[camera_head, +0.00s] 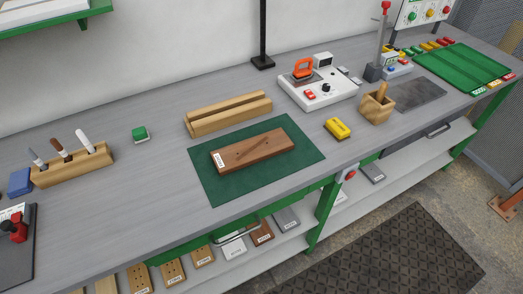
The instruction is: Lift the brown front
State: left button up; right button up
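The brown front (254,151) is a flat wooden board with a white label at its left end. It lies flat on a dark green mat (219,188) on the grey workbench. A dark slanted line or slot shows on its upper face, too small to make out. Neither of my grippers is in the head view, and nothing touches the board from above.
A slotted light wooden block (228,114) stands behind the mat. A yellow object (337,129) and a wooden holder (377,105) are to the right. A white device (318,91) stands at the back. A tool rack (73,164) is left.

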aim_at(233, 158)
jog(key=u, duration=0.7)
jog(key=k+l+u, duration=0.15)
jog(key=l+u, duration=0.25)
jog(key=k+l+u, duration=0.25)
jog(key=l+u, duration=0.15)
jog(key=k+l+u, duration=0.35)
jog(key=k+l, duration=0.1)
jog(key=l, duration=0.15)
jog(key=i, duration=0.45)
